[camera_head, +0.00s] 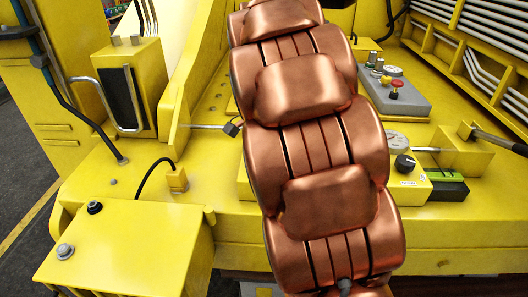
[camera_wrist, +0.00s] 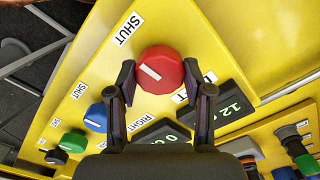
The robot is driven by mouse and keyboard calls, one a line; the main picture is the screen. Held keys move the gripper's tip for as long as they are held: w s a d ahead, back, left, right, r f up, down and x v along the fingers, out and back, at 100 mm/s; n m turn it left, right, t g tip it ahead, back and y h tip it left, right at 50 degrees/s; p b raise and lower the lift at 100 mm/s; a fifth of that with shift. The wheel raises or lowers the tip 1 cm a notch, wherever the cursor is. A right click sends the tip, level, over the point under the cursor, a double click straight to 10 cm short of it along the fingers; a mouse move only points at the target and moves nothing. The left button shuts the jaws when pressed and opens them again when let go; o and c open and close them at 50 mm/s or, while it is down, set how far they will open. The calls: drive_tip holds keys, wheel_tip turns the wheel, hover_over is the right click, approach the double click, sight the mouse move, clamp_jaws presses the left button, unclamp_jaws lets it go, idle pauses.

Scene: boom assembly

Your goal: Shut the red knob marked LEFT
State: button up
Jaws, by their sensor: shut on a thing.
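The red knob (camera_wrist: 166,62) is round, with a white pointer line across its left part that slants toward the upper left. It sits on a yellow panel (camera_wrist: 190,30). A white SHUT label (camera_wrist: 128,28) lies to its upper left. A label at its lower right is partly covered by my right finger; only some letters show. My gripper (camera_wrist: 158,79) has one finger on each side of the knob and is shut on it. In the head view my arm covers the middle, and neither the gripper nor this knob can be seen.
Near the knob are a display reading 12 (camera_wrist: 229,108), a RIGHT label (camera_wrist: 140,123), a blue knob (camera_wrist: 96,117) and a green knob (camera_wrist: 74,142). The head view shows a grey control box (camera_head: 405,104) and a yellow housing (camera_head: 125,245) beside my arm.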

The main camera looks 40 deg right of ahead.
drive_tip(key=shift+m, duration=0.4)
drive_tip(key=o, duration=1.2)
drive_tip(key=shift+c, duration=0.2)
drive_tip(key=shift+w+r, duration=0.1)
drive_tip(key=shift+r, duration=0.55)
wheel_tip(320, 180, up, 11)
drive_tip(key=shift+f, duration=0.15)
